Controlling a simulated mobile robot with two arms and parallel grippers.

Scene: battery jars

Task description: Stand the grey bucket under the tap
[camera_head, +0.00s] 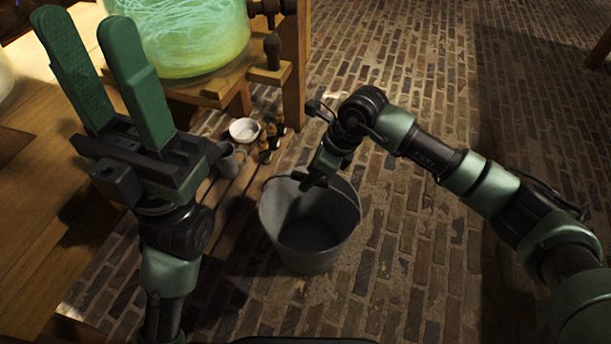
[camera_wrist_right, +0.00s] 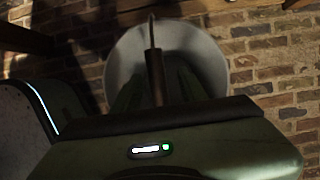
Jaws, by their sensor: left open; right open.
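The grey bucket (camera_head: 308,258) stands upright on the brick floor in the middle of the head view. Its inside looks dark and no contents show. The tap (camera_head: 272,50) sticks out of the glass jar at the upper middle, up and to the left of the bucket. My right gripper (camera_head: 308,184) is over the bucket's far rim, open. In the right wrist view the bucket (camera_wrist_right: 205,62) lies beyond the fingers, with its handle crossing in front; contact cannot be told. My left gripper (camera_head: 92,28) is open and empty, raised at the left.
The glass jar (camera_head: 185,40) of greenish liquid stands on a wooden stand (camera_head: 285,72). A white bowl (camera_head: 243,130), a grey mug (camera_head: 229,160) and small bottles (camera_head: 270,138) sit on low boards left of the bucket. Brick floor (camera_head: 430,90) is open to the right.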

